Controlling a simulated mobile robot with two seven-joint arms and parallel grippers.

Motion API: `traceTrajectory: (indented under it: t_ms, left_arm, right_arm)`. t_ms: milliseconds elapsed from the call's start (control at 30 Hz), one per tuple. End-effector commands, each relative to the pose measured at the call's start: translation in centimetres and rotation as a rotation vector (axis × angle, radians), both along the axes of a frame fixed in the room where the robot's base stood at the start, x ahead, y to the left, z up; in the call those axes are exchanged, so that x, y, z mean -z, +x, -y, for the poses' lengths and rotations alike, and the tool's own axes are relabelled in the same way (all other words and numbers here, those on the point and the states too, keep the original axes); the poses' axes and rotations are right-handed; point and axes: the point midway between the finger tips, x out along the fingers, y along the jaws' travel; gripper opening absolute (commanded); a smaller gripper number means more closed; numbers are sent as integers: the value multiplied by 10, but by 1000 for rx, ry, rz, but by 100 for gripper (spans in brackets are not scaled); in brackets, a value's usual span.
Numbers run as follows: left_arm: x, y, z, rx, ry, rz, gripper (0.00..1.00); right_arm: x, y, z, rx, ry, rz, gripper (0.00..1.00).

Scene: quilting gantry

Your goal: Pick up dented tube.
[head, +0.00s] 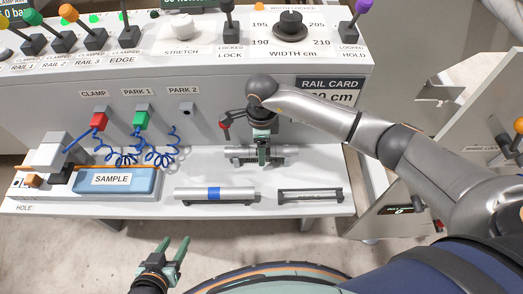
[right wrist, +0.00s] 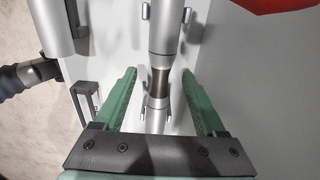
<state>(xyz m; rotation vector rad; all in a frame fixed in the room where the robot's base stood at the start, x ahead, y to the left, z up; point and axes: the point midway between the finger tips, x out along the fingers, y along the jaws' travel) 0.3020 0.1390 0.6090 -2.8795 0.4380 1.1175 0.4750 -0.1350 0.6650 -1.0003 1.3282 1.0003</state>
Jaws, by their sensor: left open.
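A silver tube (head: 278,152) lies on supports on the white shelf under my right gripper (head: 263,160). In the right wrist view the tube (right wrist: 159,118) has a darker, narrower middle section; I cannot tell whether this is a dent. The green fingers of my right gripper (right wrist: 158,75) are apart, one on each side of the tube, with gaps showing. A second silver tube with a blue band (head: 187,194) lies nearer the shelf's front edge. My left gripper (head: 177,250) is open and empty in front of the shelf.
An empty-looking dark cradle (head: 309,196) stands right of the banded tube. A blue SAMPLE block (head: 112,181) and coiled blue hoses (head: 125,152) are on the left. The panel (head: 225,110) with levers and knobs rises behind the shelf.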

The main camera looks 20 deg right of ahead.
Motion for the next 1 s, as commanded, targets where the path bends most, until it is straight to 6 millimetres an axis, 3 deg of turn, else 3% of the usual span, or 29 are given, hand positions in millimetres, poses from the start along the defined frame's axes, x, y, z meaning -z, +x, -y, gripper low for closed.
traceTrajectory:
  t_ms: [67,600,1000]
  left_arm:
    - [0,0,0,0,0,0,50]
    - [1,-2,-1,-1,1,-4,50]
    - [4,-3,-1,-1,3,-10,50]
  right_arm:
    - [0,0,0,0,0,0,63]
    - [0,0,0,0,0,0,2]
    - [-1,0,0,0,0,1,0]
